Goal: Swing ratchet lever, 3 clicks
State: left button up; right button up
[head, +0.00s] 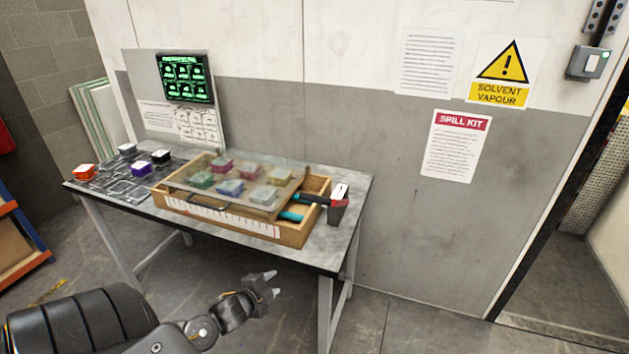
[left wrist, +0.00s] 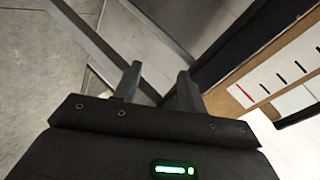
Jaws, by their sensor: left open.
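No part is clearly recognisable as the ratchet lever. A clear lid with a dark handle (head: 207,207) lies tilted over the box. My left gripper (head: 272,284) is open and empty, in front of the table and below its top. In the left wrist view its two fingers (left wrist: 157,92) stand apart with nothing between them. My right gripper is out of view.
The table (head: 350,190) has a dark front edge and metal legs close to my left gripper. The box front bears a white strip with ticks (head: 222,222). Several coloured blocks lie under the lid, and others sit on a dark tray (head: 110,178). Floor right of the table is clear.

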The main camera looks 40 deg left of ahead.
aim_at(311, 199)
pick_arm(q)
jog(key=w+d+r+m+t+h+p, duration=0.1)
jog(key=w+r+m+t+h, duration=0.2)
jog(key=r, duration=0.9)
jog(key=w+d+r+m+t+h+p, duration=0.1)
jog(key=w+r+m+t, duration=0.3)
jog(key=r, duration=0.8)
jog(key=shift+m+g, duration=0.3)
jog(key=shift+g, duration=0.5)
jog(key=w, duration=0.2)
jog(key=w+p, duration=0.1)
jog(key=w, duration=0.2)
jog(key=w+d+p, duration=0.1)
jog(key=w, duration=0.2)
jog(key=shift+r, duration=0.25)
jog(key=shift+w+f+p, duration=0.15)
jog(key=shift+w+p, duration=0.2)
jog(key=shift+w, duration=0.3)
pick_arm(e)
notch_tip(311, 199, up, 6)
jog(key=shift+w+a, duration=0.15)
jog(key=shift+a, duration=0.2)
pick_arm(q)
jog(key=shift+c, duration=0.2)
grip_shut()
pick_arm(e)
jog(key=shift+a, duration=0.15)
